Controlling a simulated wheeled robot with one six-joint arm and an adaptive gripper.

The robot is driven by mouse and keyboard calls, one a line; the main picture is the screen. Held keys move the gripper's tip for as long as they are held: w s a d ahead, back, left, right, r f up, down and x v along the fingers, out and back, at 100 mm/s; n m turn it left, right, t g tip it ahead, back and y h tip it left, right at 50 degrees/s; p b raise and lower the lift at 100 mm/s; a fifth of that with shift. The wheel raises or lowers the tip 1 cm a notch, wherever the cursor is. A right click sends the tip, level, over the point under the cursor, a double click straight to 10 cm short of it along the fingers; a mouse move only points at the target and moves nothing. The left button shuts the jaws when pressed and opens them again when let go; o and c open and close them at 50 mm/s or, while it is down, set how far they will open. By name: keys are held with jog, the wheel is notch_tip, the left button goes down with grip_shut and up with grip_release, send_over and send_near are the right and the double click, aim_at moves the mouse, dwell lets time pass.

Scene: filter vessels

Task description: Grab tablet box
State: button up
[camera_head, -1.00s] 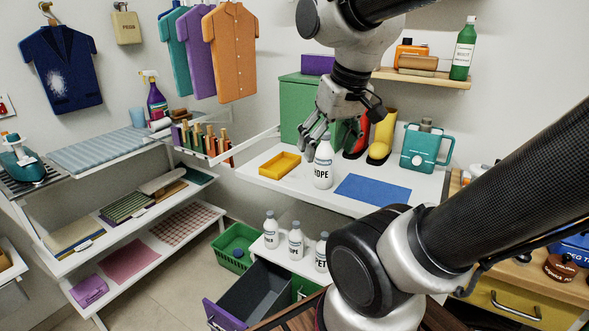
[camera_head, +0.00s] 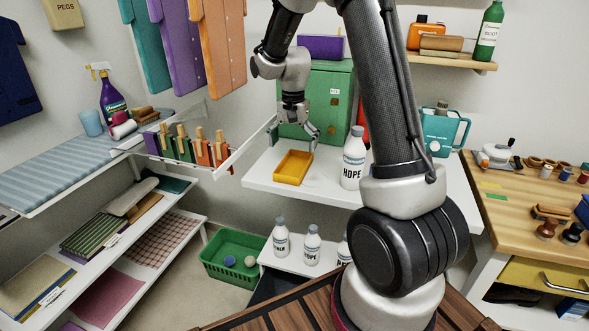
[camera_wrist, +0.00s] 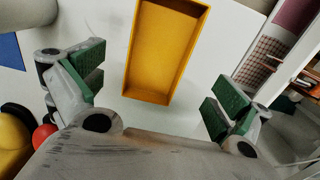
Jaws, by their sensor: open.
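A yellow open-topped box (camera_head: 292,167) lies on the white table's left part; no label on it is readable, so I cannot tell whether it is the tablet box. It looks empty. In the wrist view the yellow box (camera_wrist: 165,50) shows ahead, between and beyond my fingers. My gripper (camera_head: 312,138) is above the box's back right side, apart from it. In the wrist view my gripper (camera_wrist: 155,88) is wide open with green finger pads and nothing between them. A purple box (camera_head: 321,47) sits on the green cabinet (camera_head: 330,90).
A white HDPE bottle (camera_head: 353,165) stands right of the yellow box. A teal jug (camera_head: 444,133) is further right. A rack with clothes pegs (camera_head: 190,148) is to the left. Several bottles stand on a lower shelf (camera_head: 300,262). My arm hides part of the table.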

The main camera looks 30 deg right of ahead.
aim_at(294, 169)
jog(key=f, duration=0.5)
jog(key=shift+s+d+f, duration=0.1)
jog(key=shift+s+f, duration=0.1)
jog(key=shift+f, duration=0.05)
jog(key=c, duration=1.1)
